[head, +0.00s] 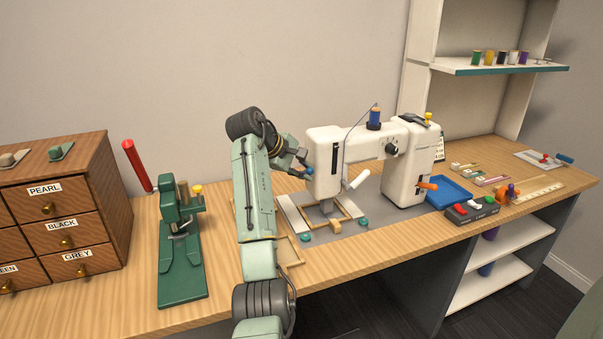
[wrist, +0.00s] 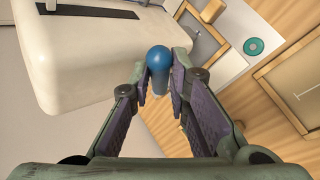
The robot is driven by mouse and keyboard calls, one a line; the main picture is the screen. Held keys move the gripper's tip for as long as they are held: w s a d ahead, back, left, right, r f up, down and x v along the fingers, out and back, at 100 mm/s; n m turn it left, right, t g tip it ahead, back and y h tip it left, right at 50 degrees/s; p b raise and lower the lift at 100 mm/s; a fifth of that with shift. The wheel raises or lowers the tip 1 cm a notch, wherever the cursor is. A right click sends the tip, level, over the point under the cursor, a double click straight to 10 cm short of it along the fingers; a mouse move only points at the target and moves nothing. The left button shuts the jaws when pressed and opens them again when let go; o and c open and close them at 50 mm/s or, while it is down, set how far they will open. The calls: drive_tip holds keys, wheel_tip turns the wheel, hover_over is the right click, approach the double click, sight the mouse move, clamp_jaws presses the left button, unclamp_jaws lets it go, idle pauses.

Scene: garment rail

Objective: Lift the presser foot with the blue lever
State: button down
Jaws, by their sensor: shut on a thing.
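The white sewing machine (head: 325,150) stands on a grey plate on the bench, and its head also fills the upper left of the wrist view (wrist: 85,60). The blue lever knob (wrist: 159,60) sits between the two fingertips of my gripper (wrist: 161,82) in the wrist view. The fingers are shut on it. In the head view my gripper (head: 303,163) is at the left side of the machine head, with a bit of the blue knob (head: 309,171) showing. The presser foot is too small and partly hidden to make out its height.
A drawer cabinet (head: 60,215) is at the far left. Wooden frames lie around the machine's needle area. A blue tray (head: 449,192) and a switch box (head: 470,209) are to the right.

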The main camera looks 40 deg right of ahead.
idle(0.5)
drive_tip(key=c, duration=1.5)
unclamp_jaws()
drive_tip(key=shift+c, duration=0.2)
drive_tip(key=w+v, duration=0.1)
drive_tip(key=v, duration=1.1)
drive_tip(key=shift+s, duration=0.35)
drive_tip(key=shift+d+r, duration=0.1)
